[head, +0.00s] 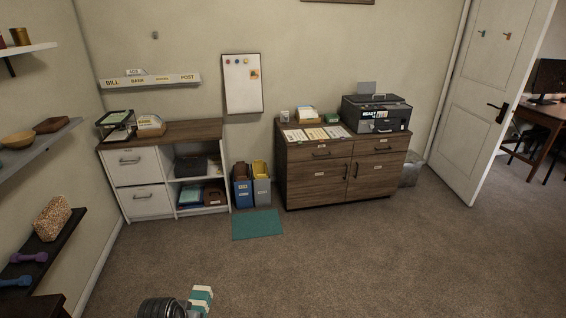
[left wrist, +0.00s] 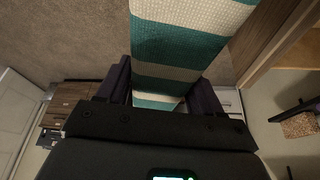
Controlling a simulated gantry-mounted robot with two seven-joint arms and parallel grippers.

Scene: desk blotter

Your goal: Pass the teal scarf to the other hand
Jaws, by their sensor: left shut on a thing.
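The teal scarf (left wrist: 190,45), striped teal and cream, fills the upper middle of the left wrist view. A small folded-looking part of it (head: 202,295) shows at the bottom edge of the head view. My left gripper (left wrist: 163,85) is shut on the scarf, with one dark finger on each side of it. In the head view only a dark part of my left arm shows beside the scarf, at the bottom edge. The rest of the scarf is out of frame. My right gripper is in neither view.
Wall shelves (head: 40,150) with dumbbells and bowls line the left. A white-fronted cabinet (head: 132,162) and a brown cabinet (head: 340,176) with a printer (head: 376,113) stand at the back wall. A teal mat (head: 257,224) lies on open carpet (head: 370,260). A white door (head: 490,95) stands open at right.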

